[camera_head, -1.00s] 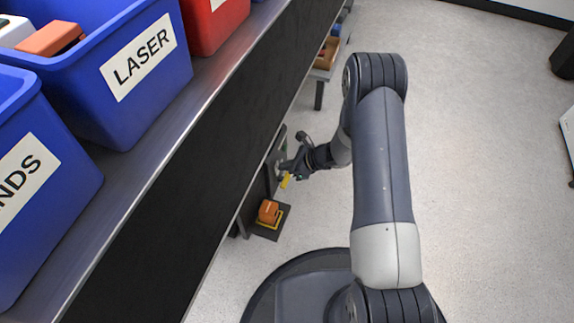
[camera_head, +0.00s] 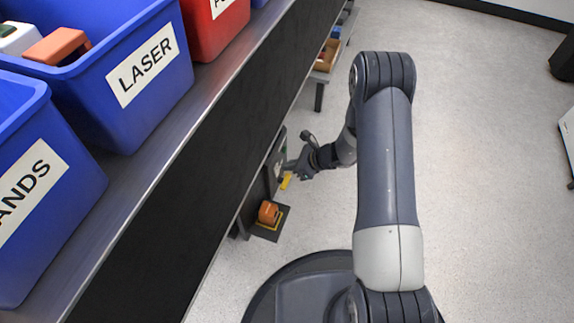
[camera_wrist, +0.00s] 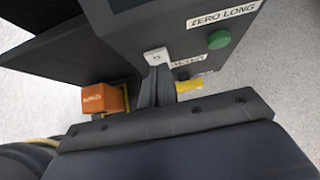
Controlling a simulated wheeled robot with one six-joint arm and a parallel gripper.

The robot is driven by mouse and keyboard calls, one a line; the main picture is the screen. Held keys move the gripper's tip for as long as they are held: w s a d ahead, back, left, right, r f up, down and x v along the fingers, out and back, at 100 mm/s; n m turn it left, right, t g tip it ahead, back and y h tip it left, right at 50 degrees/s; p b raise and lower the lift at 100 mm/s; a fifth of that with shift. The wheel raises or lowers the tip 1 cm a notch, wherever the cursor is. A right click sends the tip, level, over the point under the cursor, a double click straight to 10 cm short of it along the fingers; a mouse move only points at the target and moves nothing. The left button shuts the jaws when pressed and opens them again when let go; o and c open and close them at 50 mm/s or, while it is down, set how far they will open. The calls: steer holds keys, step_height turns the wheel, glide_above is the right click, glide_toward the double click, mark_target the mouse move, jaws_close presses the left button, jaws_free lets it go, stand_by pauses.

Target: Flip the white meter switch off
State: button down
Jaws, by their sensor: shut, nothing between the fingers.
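The white meter switch (camera_wrist: 156,57) sits on the dark grey front panel, left of a label that reads METER (camera_wrist: 188,60), in the wrist view. My gripper (camera_wrist: 156,72) is shut and empty. Its fingertips are right at the lower edge of the switch; I cannot tell whether they touch it. In the head view my gripper (camera_head: 287,167) is beside the panel (camera_head: 277,160) under the bench edge, and the switch itself is too small or hidden there.
A green button (camera_wrist: 219,39) sits beside a ZERO LONG label on the same panel. A yellow part (camera_wrist: 189,86) is close to the fingers. An orange block (camera_head: 268,212) stands below. The bench carries blue bins (camera_head: 150,110).

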steer(key=p+v, duration=0.4)
steer(key=v, duration=0.8)
steer(key=shift+r, duration=0.2)
steer(key=shift+a, duration=0.15)
steer(key=d+f+b+x, duration=0.1)
steer(key=b+x, duration=0.3)
steer(key=x, duration=0.7)
steer(key=shift+y, duration=0.3)
steer(key=shift+s+d+f+p, duration=0.1)
steer(key=shift+s+d+p, duration=0.15)
steer(key=shift+d, duration=0.45)
steer(key=shift+s+d+p, duration=0.15)
steer(key=shift+s+d, duration=0.2)
steer(key=shift+d, duration=0.35)
steer(key=shift+s+d+f+p, duration=0.1)
steer(key=shift+s+d+p, duration=0.15)
steer(key=shift+d, duration=0.45)
